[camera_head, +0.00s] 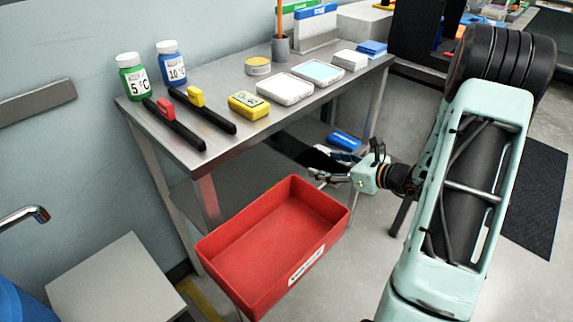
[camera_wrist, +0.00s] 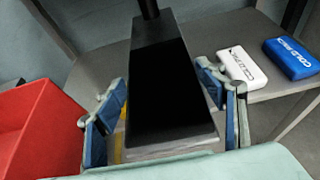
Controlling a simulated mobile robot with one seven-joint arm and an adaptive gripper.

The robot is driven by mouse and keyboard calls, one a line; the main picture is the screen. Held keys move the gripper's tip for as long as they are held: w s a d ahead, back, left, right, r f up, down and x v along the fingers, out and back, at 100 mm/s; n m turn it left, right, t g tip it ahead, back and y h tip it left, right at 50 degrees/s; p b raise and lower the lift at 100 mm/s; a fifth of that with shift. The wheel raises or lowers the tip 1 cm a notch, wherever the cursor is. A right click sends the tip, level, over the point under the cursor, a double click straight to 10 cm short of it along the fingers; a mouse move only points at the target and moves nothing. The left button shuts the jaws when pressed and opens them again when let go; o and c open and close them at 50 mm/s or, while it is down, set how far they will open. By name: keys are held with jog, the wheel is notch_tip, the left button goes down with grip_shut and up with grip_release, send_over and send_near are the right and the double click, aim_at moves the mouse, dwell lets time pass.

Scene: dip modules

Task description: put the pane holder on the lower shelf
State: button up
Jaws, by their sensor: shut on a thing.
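The pane holder (camera_wrist: 165,85) is a long black piece, wide at the near end and narrow at the far end in the wrist view. In the head view its dark body (camera_head: 312,158) reaches left from my gripper (camera_head: 328,174) under the table top. In the wrist view the blue-padded fingers of my gripper (camera_wrist: 165,110) stand on either side of it, shut on it. A little yellow shows beside the left finger. The lower shelf (camera_wrist: 95,67) is a grey board below and around the holder. I cannot tell whether the holder touches it.
A white cold pack (camera_wrist: 242,67) and a blue cold pack (camera_wrist: 292,58) lie on the shelf to the right. A red bin (camera_head: 275,235) stands at the shelf's front left. The table top (camera_head: 215,130) above carries bottles, two black-handled tools and several boxes.

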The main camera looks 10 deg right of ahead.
jog(key=w+a+f, duration=0.1)
jog(key=w, duration=0.1)
jog(key=w+a+f+b, duration=0.1)
jog(key=w, duration=0.2)
jog(key=w+a+f+b, duration=0.1)
jog(key=w+f, duration=0.1)
jog(key=shift+w, duration=0.4)
jog(key=b, duration=0.2)
send_over(301, 175)
jog(key=f, duration=0.4)
jog(key=shift+s+f, duration=0.3)
jog(key=shift+f, duration=0.1)
jog(key=shift+w+f, duration=0.15)
jog(key=shift+f, duration=0.1)
jog(key=shift+w+a+f+b, duration=0.15)
jog(key=shift+f+b, duration=0.35)
jog(key=shift+f, duration=1.15)
jog(key=shift+f, duration=0.15)
jog(key=o, duration=1.3)
